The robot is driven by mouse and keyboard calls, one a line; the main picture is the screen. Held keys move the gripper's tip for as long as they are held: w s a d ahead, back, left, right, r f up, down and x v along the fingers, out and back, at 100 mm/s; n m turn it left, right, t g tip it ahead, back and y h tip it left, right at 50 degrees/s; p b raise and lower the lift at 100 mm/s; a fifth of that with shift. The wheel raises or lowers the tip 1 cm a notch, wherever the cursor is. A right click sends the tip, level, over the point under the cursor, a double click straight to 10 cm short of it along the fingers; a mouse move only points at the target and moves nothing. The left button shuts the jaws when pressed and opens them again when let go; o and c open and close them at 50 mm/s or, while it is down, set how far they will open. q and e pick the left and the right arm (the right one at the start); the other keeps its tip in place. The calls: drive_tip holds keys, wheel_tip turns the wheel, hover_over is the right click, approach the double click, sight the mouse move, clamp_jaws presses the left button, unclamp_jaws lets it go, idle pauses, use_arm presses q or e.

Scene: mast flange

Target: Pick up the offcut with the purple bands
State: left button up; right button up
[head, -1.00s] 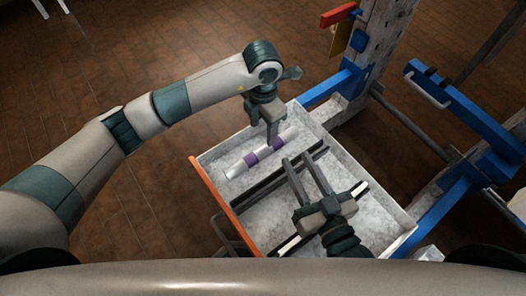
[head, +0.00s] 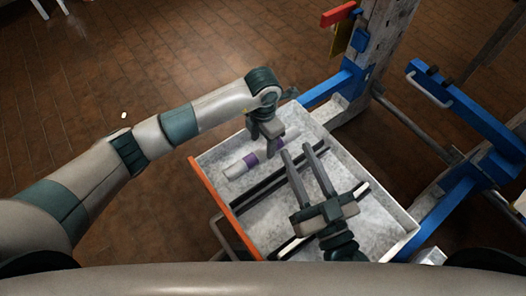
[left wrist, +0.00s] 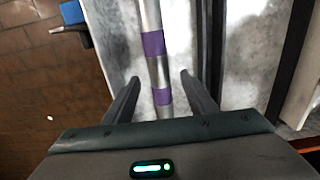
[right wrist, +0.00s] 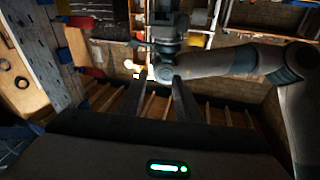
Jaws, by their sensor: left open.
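The offcut is a silvery-white rod (head: 235,171) with two purple bands, lying in the shallow grey tray (head: 212,181) near its far left part. In the left wrist view the rod (left wrist: 158,72) runs lengthwise between the fingers, with one purple band close to the fingertips and the other farther out. My left gripper (head: 269,150) points down over the rod, open, one finger on each side; whether it touches the rod cannot be told. My right gripper (head: 296,149) is open and empty above the near part of the tray.
Dark bars (head: 262,200) lie in the tray beside the rod, partly under my right gripper. The tray has an orange left edge (head: 222,207). A blue-footed post (head: 366,60) and a blue beam (head: 455,105) stand right of the tray. Brown floor is open at left.

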sight(263, 149)
use_arm(q)
drive_tip(key=shift+w+f+b, duration=0.15)
drive_tip(key=shift+f+b, duration=0.3)
drive_tip(key=shift+f, duration=1.95)
use_arm(e)
drive_tip(key=r, duration=0.1)
drive_tip(key=s+r+t, duration=0.1)
drive_tip(key=r+t, duration=0.1)
drive_tip(key=shift+s+a+r+y, duration=0.15)
drive_tip(key=shift+s+r+y, duration=0.1)
drive_tip(key=shift+r+y, duration=0.15)
use_arm(q)
drive_tip(key=c, duration=1.3)
use_arm(e)
drive_tip(key=shift+f, duration=0.1)
